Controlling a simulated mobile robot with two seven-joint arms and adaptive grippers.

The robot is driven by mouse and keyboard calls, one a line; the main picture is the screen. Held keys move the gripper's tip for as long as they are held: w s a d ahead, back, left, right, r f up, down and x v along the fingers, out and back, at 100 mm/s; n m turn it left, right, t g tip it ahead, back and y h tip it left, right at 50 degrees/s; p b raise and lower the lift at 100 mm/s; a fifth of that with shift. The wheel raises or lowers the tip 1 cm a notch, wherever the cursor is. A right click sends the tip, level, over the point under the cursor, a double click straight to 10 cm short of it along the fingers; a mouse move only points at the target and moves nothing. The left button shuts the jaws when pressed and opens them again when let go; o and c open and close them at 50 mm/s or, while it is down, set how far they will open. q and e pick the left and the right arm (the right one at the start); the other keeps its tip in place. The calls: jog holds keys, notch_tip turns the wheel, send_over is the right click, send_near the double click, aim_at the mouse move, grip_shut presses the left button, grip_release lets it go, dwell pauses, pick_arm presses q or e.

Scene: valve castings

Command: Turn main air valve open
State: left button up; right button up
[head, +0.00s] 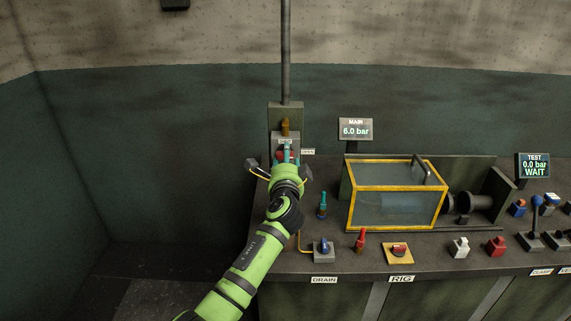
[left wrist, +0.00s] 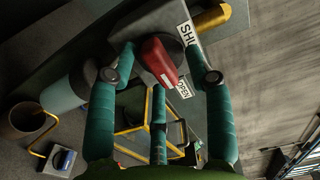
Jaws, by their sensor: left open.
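The main air valve has a red handle (left wrist: 158,58), seen in the left wrist view on a grey body (left wrist: 145,22) with SHUT (left wrist: 187,34) and OPEN (left wrist: 184,89) labels. In the head view the red handle is mostly hidden behind my left gripper (head: 286,155), below the SHUT plate (head: 286,141), with the OPEN label (head: 308,152) to the right. My left gripper (left wrist: 161,76) is open, its teal fingers on either side of the handle with gaps visible. My right gripper is not in view.
A MAIN display (head: 356,129) reads 6.0 bar; a TEST display (head: 533,165) reads 0.0 bar WAIT. A yellow-framed clear box (head: 397,209) stands on the bench right of my arm. A blue drain knob (head: 324,246), a red fitting (head: 361,240) and a teal fitting (head: 322,205) are near my forearm.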

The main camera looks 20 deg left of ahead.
pick_arm(q)
jog(key=v, duration=1.2)
jog(key=shift+a, duration=0.1)
jog(key=s+f+n+g+h+b, duration=0.1)
jog(key=s+f+g+b, duration=0.3)
jog(key=f, duration=1.2)
jog(key=s+f+n+g+h+p, duration=0.15)
jog(key=s+f, duration=0.45)
jog(key=f, duration=1)
jog(key=s+f+n+g+h+b, duration=0.2)
jog(key=s+f+g, duration=0.25)
jog(key=f, duration=1.15)
jog(key=s+a+f+n+g+b, duration=0.2)
jog(key=s+f+n+g+b, duration=0.15)
jog(key=s+f, duration=1.45)
jog(key=s+a+f+n+g, duration=0.1)
jog(key=s+f+n, duration=0.1)
jog(key=s, duration=0.9)
jog(key=s+a+f+n+g, duration=0.1)
jog(key=s+f+n+g, duration=0.1)
jog(key=s, duration=0.8)
jog(key=shift+s+a+f+n, duration=0.25)
jog(key=shift+s+n, duration=0.05)
jog(key=shift+s, duration=0.1)
